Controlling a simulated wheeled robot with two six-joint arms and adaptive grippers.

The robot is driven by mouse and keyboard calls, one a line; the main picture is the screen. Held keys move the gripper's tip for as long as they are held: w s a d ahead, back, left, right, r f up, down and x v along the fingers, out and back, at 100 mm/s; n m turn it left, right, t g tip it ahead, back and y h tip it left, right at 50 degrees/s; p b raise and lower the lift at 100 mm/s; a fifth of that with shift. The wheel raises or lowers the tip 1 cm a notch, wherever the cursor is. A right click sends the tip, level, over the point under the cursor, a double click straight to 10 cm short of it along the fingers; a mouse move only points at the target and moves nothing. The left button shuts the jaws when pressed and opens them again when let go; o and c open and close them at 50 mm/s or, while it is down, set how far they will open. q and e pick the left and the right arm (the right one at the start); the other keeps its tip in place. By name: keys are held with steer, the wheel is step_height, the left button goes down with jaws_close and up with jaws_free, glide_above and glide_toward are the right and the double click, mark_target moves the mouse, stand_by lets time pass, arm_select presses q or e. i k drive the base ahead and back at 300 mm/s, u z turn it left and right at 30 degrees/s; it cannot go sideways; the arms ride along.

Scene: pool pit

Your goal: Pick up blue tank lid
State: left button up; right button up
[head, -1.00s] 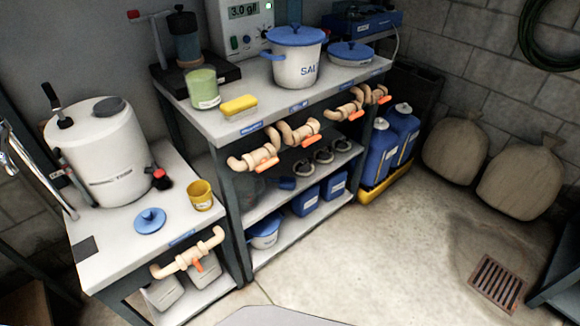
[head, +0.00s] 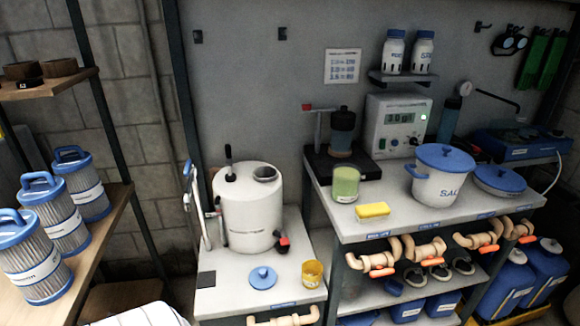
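The blue tank lid (head: 262,278) is a small round disc with a knob on top. It lies flat on the low white bench (head: 232,299), in front of the white tank (head: 250,212). The tank has a dark round opening on its top right, a black handle at its top left and a red and black fitting low on its right. A yellow cup (head: 311,273) stands just right of the lid. Neither of my grippers shows in the head view.
A wooden shelf with several blue-capped filter cartridges (head: 62,216) stands at the left. A taller bench at the right holds a SALT pot (head: 437,186), a yellow sponge (head: 373,210) and a green jar (head: 345,184). Pipes with orange valve handles (head: 382,272) stick out below its front edge.

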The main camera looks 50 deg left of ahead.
mark_target(262, 278)
steer(key=z, duration=1.35)
steer(key=k, duration=1.35)
steer(key=u, duration=2.35)
